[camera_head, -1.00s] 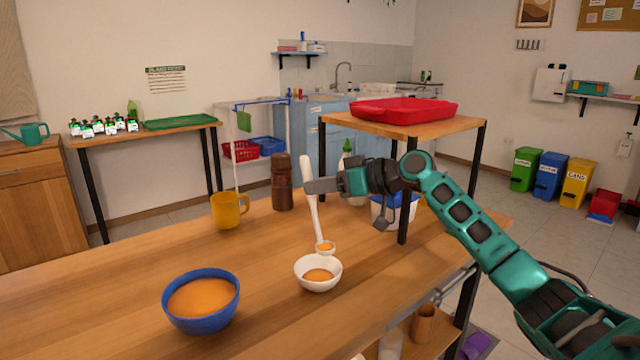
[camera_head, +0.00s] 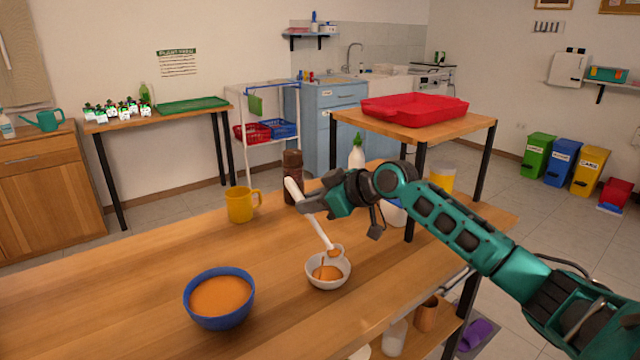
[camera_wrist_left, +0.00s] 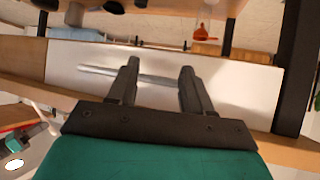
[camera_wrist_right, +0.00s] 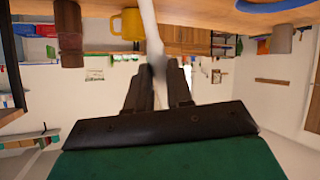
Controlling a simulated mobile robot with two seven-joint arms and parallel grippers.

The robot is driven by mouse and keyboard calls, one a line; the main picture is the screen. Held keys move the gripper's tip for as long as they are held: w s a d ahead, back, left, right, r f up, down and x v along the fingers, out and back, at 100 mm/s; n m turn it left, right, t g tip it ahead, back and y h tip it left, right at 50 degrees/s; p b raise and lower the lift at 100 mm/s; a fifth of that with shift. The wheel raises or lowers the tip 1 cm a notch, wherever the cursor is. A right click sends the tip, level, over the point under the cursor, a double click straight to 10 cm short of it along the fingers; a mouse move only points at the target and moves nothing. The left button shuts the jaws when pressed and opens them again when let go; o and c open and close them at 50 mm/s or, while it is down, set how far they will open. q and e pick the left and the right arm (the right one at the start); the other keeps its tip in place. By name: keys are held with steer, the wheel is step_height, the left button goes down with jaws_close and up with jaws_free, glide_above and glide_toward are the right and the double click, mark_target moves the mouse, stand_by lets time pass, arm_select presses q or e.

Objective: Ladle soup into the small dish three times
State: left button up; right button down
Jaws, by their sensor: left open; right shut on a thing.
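The blue bowl (camera_head: 219,299) of orange soup stands on the wooden table at the front left. The small white dish (camera_head: 328,271) stands to its right and has orange soup in it. My right gripper (camera_head: 308,204) is shut on the handle of the white ladle (camera_head: 318,222); the handle also shows between its fingers in the right wrist view (camera_wrist_right: 153,40). The ladle is tilted, its cup just over the dish, with a streak of soup running down into it. My left gripper (camera_wrist_left: 155,80) is open and empty in the left wrist view, and out of the head view.
A yellow mug (camera_head: 240,205) and a brown pepper mill (camera_head: 292,177) stand behind the dish. A small raised wooden stand (camera_head: 420,131) with a red tray (camera_head: 414,108) is at the right. The table's left part is clear.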

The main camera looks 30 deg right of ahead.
arm_select(q)
step_height(320, 180, up, 7)
steer(key=a+p, duration=0.2)
steer(key=p, duration=0.6)
steer(key=shift+s+y, duration=0.3)
steer(key=shift+s, duration=0.05)
arm_select(e)
steer(key=a+f+n+h, duration=0.5)
steer(key=a+f+h, duration=0.2)
steer(key=a+h, duration=0.1)
steer(key=shift+w+a+n+g, duration=0.15)
steer(key=shift+a+n+g, duration=0.2)
steer(key=shift+a, duration=0.3)
arm_select(q)
steer(key=shift+r, duration=0.1)
steer(key=shift+s, duration=0.15)
arm_select(e)
steer(key=shift+r, duration=0.1)
